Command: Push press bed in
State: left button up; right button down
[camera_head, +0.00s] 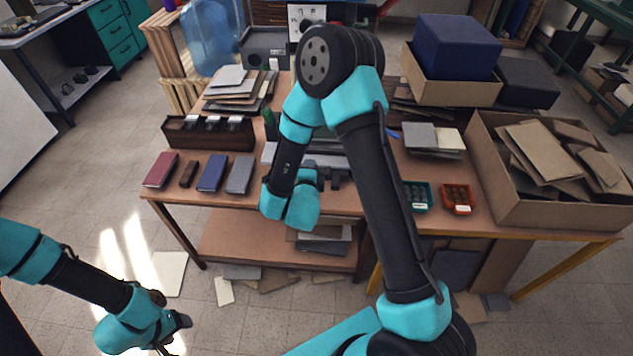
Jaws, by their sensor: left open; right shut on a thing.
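The press stands at the back middle of the table, with a white dial panel (306,17) showing; my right arm hides much of it. A grey flat bed (326,160) shows in front of it, near the table's front edge, partly behind my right arm. My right gripper (330,181) is at the bed's front edge and appears shut on it; the exact grip is hard to see. My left gripper (180,333) is open and empty, low at the left, away from the table.
Red (161,169), blue (212,172) and grey (239,174) covers lie at the table's left front. A dark wooden rack (208,134) stands behind them. A green tray (417,196) and an orange tray (457,199) sit to the right, beside a large cardboard box (545,214).

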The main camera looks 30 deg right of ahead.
jog(key=x, duration=0.7)
jog(key=r+x, duration=0.1)
jog(key=x, duration=0.2)
jog(key=shift+w+d, duration=0.15)
jog(key=shift+d, duration=0.1)
jog(key=shift+f, duration=0.1)
jog(key=c, duration=1.1)
grip_release()
jog(key=shift+w, duration=0.1)
jog(key=shift+r, duration=0.3)
jog(key=shift+v, duration=8.65)
jog(key=shift+r, duration=0.15)
jog(key=shift+c, duration=0.5)
